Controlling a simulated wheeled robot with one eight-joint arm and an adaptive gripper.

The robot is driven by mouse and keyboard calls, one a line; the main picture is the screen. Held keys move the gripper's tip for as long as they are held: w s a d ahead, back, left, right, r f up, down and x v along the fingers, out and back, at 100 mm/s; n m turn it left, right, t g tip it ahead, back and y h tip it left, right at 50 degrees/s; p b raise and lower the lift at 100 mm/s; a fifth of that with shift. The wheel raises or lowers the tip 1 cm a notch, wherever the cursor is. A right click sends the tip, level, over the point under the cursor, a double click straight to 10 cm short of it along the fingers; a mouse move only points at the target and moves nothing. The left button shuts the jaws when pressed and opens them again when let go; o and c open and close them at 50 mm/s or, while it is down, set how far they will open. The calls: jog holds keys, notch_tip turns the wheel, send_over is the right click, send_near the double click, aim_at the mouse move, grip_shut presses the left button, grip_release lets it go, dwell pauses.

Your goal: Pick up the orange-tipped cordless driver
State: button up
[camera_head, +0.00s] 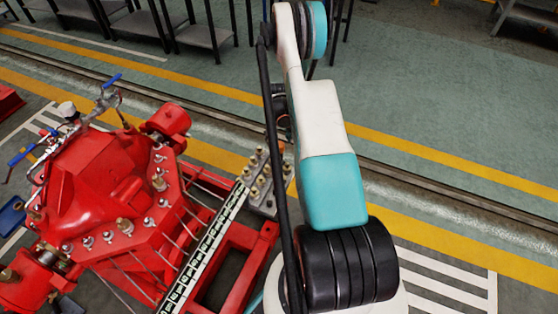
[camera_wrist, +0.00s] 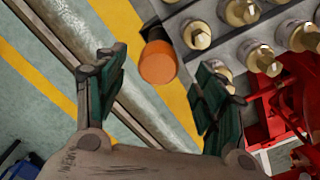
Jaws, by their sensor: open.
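The orange-tipped driver (camera_wrist: 158,62) shows in the wrist view as a round orange end with a dark body behind it. It lies between and a little beyond the fingertips of my gripper (camera_wrist: 155,85). The two dark green finger pads are spread apart, with nothing held between them. The orange end looks closer to the right finger, and I cannot tell whether they touch. Most of the driver's body is hidden behind its orange end.
A grey plate with several brass-coloured bolts (camera_wrist: 240,12) is beside the driver; it also shows in the head view (camera_head: 262,205). The red pumpset (camera_head: 95,190) stands left, with a red frame (camera_head: 235,262) near the plate. Dark-framed tables (camera_head: 200,38) stand at the back. Floor to the right is clear.

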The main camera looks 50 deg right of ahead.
aim_at(279, 144)
notch_tip(279, 144, down, 5)
jog(key=shift+w+d+r+b, duration=0.1)
jog(key=shift+d+r+b, duration=0.1)
jog(key=shift+b, duration=0.85)
jog(key=shift+a, duration=0.1)
grip_shut()
jog(key=shift+r, duration=0.1)
notch_tip(279, 144, up, 20)
jog(key=p, duration=0.7)
